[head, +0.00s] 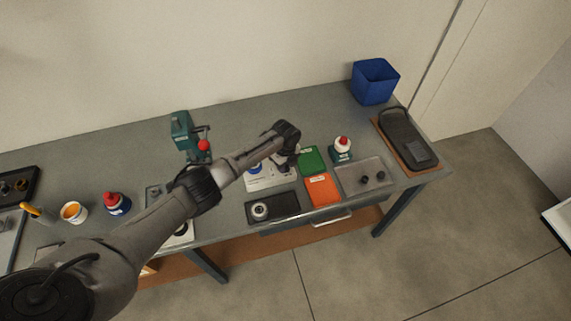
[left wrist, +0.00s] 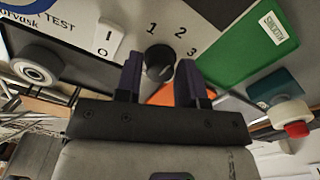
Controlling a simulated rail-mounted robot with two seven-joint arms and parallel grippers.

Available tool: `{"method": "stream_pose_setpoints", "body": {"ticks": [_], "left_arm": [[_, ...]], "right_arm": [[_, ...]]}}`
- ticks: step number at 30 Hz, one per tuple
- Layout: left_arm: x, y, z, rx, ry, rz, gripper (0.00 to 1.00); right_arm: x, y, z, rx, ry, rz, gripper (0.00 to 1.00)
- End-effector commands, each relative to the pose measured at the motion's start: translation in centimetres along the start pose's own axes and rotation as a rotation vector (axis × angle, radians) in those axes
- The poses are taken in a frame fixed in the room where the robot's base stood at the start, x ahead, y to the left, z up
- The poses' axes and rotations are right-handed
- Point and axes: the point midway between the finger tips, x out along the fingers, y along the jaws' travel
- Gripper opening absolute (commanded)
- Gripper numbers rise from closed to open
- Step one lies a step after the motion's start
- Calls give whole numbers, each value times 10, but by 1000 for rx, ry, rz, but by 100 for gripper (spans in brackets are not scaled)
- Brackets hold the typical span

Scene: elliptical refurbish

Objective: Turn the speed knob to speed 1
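The dark round speed knob (left wrist: 159,62) is on the pale panel (left wrist: 72,45) in the left wrist view, with the numbers 1, 2 and 3 printed around its upper right. Its pointer mark is too small to read. My left gripper (left wrist: 160,66) is open, with its two fingers on either side of the knob. I cannot tell whether they touch it. In the head view my left gripper (head: 286,158) is over the white panel (head: 268,182) and hides the knob. My right gripper is not in view.
A dark tray (head: 285,207) lies in front.

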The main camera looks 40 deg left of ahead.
Motion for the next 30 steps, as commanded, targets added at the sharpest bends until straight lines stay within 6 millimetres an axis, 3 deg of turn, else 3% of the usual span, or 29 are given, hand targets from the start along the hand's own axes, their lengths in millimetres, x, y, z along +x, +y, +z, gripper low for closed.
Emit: {"method": "stream_pose_setpoints", "body": {"ticks": [9, 20, 30], "left_arm": [[0, 0, 0, 0, 0, 0, 5], [-2, 0, 0, -88, 0, 1, 5], [-2, 0, 0, -367, 0, 1, 5]], "right_arm": [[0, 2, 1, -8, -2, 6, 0], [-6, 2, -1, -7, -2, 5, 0], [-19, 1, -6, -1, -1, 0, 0]]}}
